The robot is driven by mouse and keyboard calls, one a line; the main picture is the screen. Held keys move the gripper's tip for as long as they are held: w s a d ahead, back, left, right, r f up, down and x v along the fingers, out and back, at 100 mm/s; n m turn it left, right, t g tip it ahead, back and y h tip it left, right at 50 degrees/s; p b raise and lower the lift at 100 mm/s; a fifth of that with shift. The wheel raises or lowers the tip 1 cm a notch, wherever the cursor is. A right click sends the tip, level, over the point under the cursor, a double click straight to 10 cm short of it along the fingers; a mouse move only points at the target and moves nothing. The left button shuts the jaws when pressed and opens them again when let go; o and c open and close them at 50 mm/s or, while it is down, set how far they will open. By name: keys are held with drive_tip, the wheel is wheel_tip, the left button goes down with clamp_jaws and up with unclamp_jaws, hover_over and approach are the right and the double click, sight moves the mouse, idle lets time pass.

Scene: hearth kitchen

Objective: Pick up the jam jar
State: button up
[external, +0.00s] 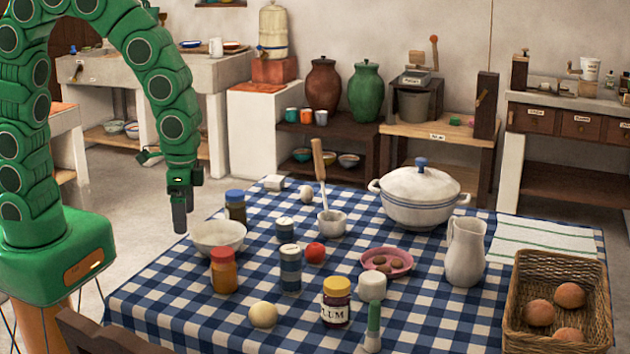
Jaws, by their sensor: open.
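A jar with a yellow lid, dark red contents and a white label reading "LUM", which I take as the jam jar (336,303), stands upright near the front of the checked table. A jar with a red lid and orange contents (223,272) stands farther left, and a dark jar with a blue lid (235,207) stands behind it. My gripper (180,218) hangs pointing down at the table's left side, above and left of the white bowl. It is open and empty, well apart from all the jars.
Close to the yellow-lidded jar are a white cup (372,287), a green-topped bottle (373,325) and a pale round item (263,315). A blue-and-white canister (290,270) and white bowl (218,236) stand leftward. A pitcher (465,252) and basket (520,330) stand at right.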

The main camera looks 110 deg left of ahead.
sight(222, 252)
drive_tip(key=shift+n, duration=0.8)
drive_tip(key=w+a+f, duration=0.1)
drive_tip(key=f, duration=0.1)
drive_tip(key=w+a+f, duration=0.4)
drive_tip(key=f, duration=0.1)
drive_tip(key=shift+w+a, duration=0.1)
drive_tip(key=shift+w, duration=0.1)
drive_tip(key=shift+a+f, duration=0.15)
drive_tip(key=shift+f, duration=1.8)
drive_tip(key=shift+a+f, duration=0.1)
drive_tip(key=shift+f, duration=1.8)
drive_tip(key=c, duration=1.5)
